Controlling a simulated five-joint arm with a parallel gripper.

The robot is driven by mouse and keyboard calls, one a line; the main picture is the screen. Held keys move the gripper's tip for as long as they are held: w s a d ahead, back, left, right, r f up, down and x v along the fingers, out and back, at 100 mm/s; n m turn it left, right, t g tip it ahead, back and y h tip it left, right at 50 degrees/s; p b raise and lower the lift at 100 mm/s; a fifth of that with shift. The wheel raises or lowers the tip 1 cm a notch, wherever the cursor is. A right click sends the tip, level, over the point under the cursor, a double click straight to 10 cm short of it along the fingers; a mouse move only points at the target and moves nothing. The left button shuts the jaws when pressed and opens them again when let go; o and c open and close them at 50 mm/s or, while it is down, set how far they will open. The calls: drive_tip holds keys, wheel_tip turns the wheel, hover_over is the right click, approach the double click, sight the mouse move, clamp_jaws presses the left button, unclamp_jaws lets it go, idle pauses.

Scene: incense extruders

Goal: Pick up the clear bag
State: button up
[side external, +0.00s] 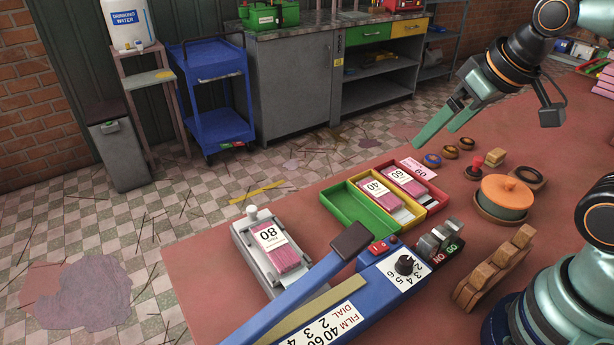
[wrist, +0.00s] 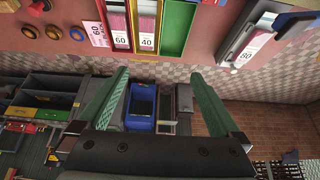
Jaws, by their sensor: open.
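No thing stands out plainly as a clear bag; whether the pink packets are wrapped in clear film is too small to tell. A pink packet labelled 80 (side external: 286,258) lies on a grey metal tray (side external: 246,245) at the front left of the bench. It also shows at the upper right of the wrist view (wrist: 246,50). A packet labelled 40 (side external: 374,188) lies in the yellow tray, and one labelled 60 (side external: 402,176) in the red tray. My gripper (side external: 428,131) is open and empty, raised above the bench beyond these trays. Its fingers are spread wide in the wrist view (wrist: 158,76).
The green tray (side external: 350,207) is empty. A blue sealer (side external: 335,300) with a raised-looking arm and dial lies in front. A round lidded pot (side external: 505,197), wooden rack (side external: 494,268) and stamps stand at right. The tiled floor lies beyond the bench edge.

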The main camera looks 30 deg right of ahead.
drive_tip(key=w+a+g, duration=0.1)
drive_tip(key=w+a, duration=0.3)
drive_tip(key=a, duration=0.1)
drive_tip(key=g, duration=0.5)
hover_over(276, 244)
wheel_tip(276, 244, down, 8)
wheel_tip(276, 244, down, 11)
drive_tip(key=shift+f, duration=0.1)
drive_tip(key=c, duration=1.5)
drive_tip(key=shift+r, duration=0.2)
